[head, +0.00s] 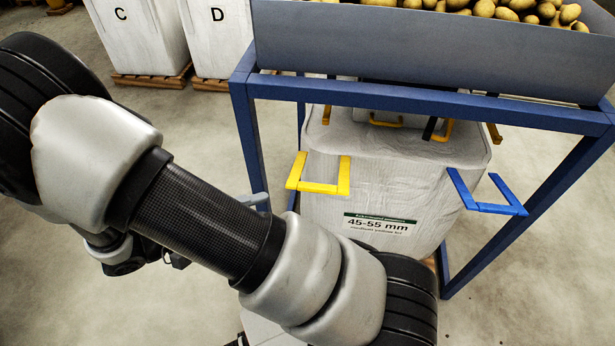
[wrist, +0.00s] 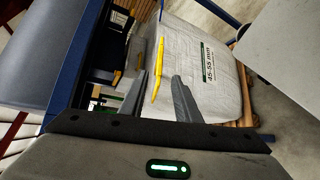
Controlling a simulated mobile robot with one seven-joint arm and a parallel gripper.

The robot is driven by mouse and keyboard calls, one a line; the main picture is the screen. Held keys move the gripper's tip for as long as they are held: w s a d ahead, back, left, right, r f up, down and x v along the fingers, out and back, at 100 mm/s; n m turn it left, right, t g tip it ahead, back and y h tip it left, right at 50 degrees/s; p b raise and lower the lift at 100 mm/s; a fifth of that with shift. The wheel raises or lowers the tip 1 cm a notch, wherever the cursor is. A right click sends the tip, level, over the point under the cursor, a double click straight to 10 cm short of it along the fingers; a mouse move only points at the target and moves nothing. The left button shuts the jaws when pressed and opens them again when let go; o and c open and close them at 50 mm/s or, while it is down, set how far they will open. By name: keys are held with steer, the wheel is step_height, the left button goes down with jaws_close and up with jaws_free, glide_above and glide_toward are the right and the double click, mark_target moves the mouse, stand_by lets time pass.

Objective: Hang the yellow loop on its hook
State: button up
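The yellow loop (head: 318,188) is a stiff U-shaped strap at the front left top corner of a white bulk bag (head: 350,222) labelled 45-55 mm. In the wrist view the yellow loop (wrist: 158,70) appears as a narrow upright strip. My gripper (wrist: 160,77) is open, with its two grey fingers apart on either side of the loop's lower part in that view. I see a gap on both sides, so nothing is gripped. In the head view my arm hides most of the gripper. A small yellow-orange piece (head: 327,114) hangs below the blue frame; I cannot tell whether it is the hook.
A blue frame (head: 420,100) with a grey potato hopper (head: 430,45) stands over the bag. A blue loop (head: 487,205) sticks out at the bag's right corner. Other white bags marked C (head: 135,40) and D (head: 217,40) stand behind. Floor at left is clear.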

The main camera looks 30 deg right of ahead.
mark_target(311, 191)
steer(key=shift+t, duration=0.3)
steer(key=b+x, duration=0.1)
steer(key=x, duration=1.6)
steer(key=shift+w+d+f, duration=0.1)
steer(key=shift+d+f, duration=0.05)
steer(key=shift+f, duration=0.1)
jaws_close()
